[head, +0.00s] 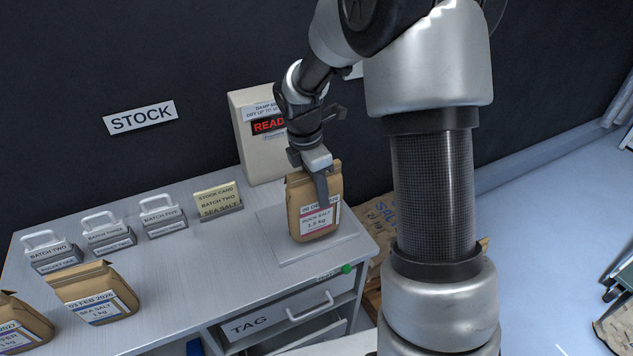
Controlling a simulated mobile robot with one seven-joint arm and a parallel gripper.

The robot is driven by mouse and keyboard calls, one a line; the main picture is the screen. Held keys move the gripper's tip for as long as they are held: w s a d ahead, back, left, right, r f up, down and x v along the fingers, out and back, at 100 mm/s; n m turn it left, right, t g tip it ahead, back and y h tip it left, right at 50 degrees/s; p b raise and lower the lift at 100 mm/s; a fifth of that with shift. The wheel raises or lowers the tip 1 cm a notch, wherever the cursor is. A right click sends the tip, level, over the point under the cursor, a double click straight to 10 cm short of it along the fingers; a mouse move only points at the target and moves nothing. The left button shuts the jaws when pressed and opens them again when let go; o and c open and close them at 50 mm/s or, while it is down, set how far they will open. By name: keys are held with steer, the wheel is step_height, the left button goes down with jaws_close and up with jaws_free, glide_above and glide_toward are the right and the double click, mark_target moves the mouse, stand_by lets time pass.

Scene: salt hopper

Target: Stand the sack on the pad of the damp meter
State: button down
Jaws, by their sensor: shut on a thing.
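A brown paper sack (309,225) with a white label reading "ROCK SALT" is upright at the right end of the counter. My gripper (318,180) is shut on its upper part from above, and its finger covers part of the sack's front. The sack is over the pale square pad (284,256) of the damp meter; I cannot tell whether its base touches the pad. The damp meter (243,120) is the upright beige panel behind, with a red-lit display starting "READ"; my arm hides its right part.
Several grey batch markers with handles (108,233) and a stock card (218,203) stand along the back. A "TAG" drawer (287,308) is below the pad.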

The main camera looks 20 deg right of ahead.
steer(key=shift+w+f, duration=0.1)
steer(key=shift+f, duration=1.25)
steer(key=c, duration=1)
jaws_free()
steer(key=shift+f, duration=0.1)
